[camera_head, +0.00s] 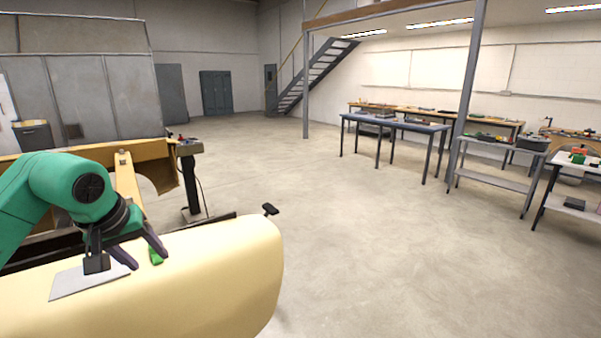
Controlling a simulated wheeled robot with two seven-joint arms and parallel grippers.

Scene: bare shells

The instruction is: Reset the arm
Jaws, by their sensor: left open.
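My left arm (72,187) is green and comes in from the left, bent down at the wrist. Its dark gripper (147,258) points down over a cream, rounded surface (225,275), with its fingers apart. A small green piece (155,257) shows between or just behind the fingertips; I cannot tell whether they touch it. A thin grey sheet (72,283) lies on the cream surface, partly behind the wrist's black box. My right gripper is not in view.
A yellow-brown frame (150,160) and a dark post (191,185) stand just behind the arm. Workbenches (398,125) line the right and back. Stairs (315,75) rise at the back. The concrete floor (330,210) in the middle is clear.

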